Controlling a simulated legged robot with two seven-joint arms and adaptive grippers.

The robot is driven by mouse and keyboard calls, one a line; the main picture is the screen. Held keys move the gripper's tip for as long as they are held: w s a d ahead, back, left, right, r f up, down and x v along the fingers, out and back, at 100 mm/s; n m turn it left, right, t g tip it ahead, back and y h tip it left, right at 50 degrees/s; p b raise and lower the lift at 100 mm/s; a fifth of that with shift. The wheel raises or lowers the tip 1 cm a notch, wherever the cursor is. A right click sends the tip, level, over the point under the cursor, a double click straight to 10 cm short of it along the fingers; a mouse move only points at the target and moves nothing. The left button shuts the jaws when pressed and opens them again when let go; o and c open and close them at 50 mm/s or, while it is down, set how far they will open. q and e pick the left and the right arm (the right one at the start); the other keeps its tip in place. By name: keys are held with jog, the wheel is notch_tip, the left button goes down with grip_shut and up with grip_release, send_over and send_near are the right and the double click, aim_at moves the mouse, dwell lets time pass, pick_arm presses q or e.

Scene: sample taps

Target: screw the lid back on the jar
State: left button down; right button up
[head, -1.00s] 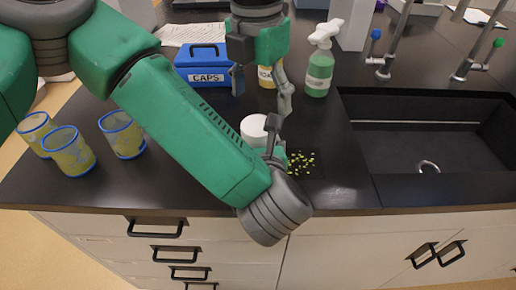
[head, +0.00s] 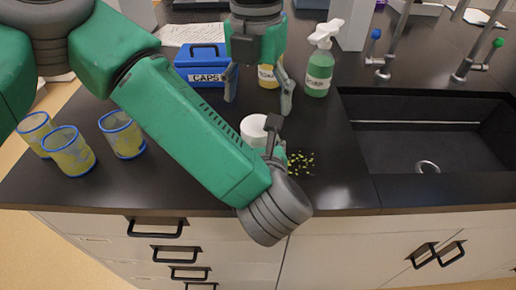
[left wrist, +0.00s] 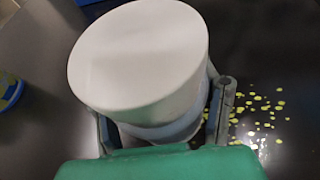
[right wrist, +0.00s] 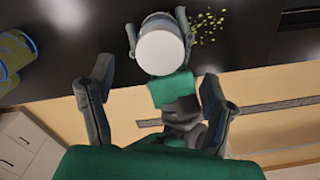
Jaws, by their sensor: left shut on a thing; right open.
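The jar (left wrist: 165,132) stands on the dark counter, mostly hidden by my left arm in the head view. A wide white lid (left wrist: 140,50) sits on top of it; whether it is threaded on I cannot tell. The lid also shows in the head view (head: 254,131) and the right wrist view (right wrist: 160,52). My left gripper (right wrist: 157,30) is shut on the jar below the lid, a finger on either side. My right gripper (head: 259,94) is open and empty, pointing down above the counter, behind the jar in the head view and apart from the lid.
Yellow-green bits (head: 300,162) lie right of the jar. A blue CAPS box (head: 200,66), a yellow labelled container (head: 267,76) and a green spray bottle (head: 319,72) stand behind. Several blue-rimmed cups (head: 70,152) are at left. A sink (head: 425,140) is at right.

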aim_at(258, 125)
notch_tip(258, 125, down, 6)
dwell(0.4)
jog(key=c, duration=1.2)
jog(key=m, duration=0.3)
jog(key=shift+c, duration=0.2)
jog(key=o, duration=1.3)
